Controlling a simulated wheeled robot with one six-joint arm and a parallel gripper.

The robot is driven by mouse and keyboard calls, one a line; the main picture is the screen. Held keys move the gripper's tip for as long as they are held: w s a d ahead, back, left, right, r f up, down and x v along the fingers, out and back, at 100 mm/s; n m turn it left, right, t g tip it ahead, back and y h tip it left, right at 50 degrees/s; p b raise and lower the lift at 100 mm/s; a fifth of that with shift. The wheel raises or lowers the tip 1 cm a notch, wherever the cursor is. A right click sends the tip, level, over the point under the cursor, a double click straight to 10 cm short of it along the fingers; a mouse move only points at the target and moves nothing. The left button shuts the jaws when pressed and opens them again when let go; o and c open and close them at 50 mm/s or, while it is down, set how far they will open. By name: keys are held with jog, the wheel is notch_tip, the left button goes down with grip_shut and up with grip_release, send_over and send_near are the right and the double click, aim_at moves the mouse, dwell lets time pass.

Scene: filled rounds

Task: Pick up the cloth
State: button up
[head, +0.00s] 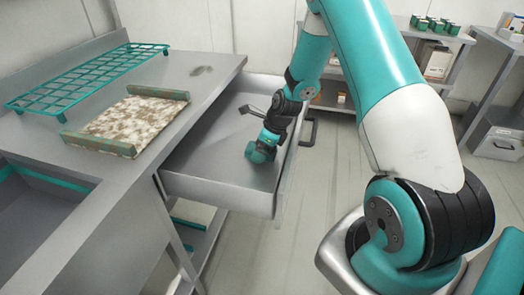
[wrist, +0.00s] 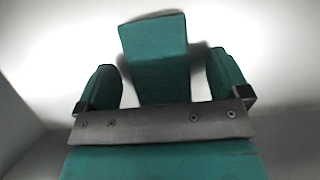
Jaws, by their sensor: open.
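A teal piece that looks like the folded cloth (wrist: 155,58) lies on a pale surface in the wrist view, between my two fingers. My gripper (wrist: 163,72) is open, with one teal finger on each side of it. Small gaps show on both sides, wider on the right. In the head view my gripper (head: 260,152) reaches down into the open drawer (head: 205,184), low over its floor. I cannot make out the cloth separately there; my gripper seems to hide it.
The drawer walls surround my gripper. The counter (head: 198,90) at the left holds a teal wire rack (head: 85,78) and a mottled board (head: 138,120) with green end bars. A shelf (head: 437,32) with green cans stands at the back right. Most of the drawer floor is bare.

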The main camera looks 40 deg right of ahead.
jog(key=shift+f, duration=0.15)
jog(key=shift+c, duration=0.2)
jog(key=c, duration=1)
jog(key=shift+o, duration=0.2)
jog(key=shift+r, duration=0.2)
notch_tip(320, 180, up, 20)
jog(key=p, duration=0.1)
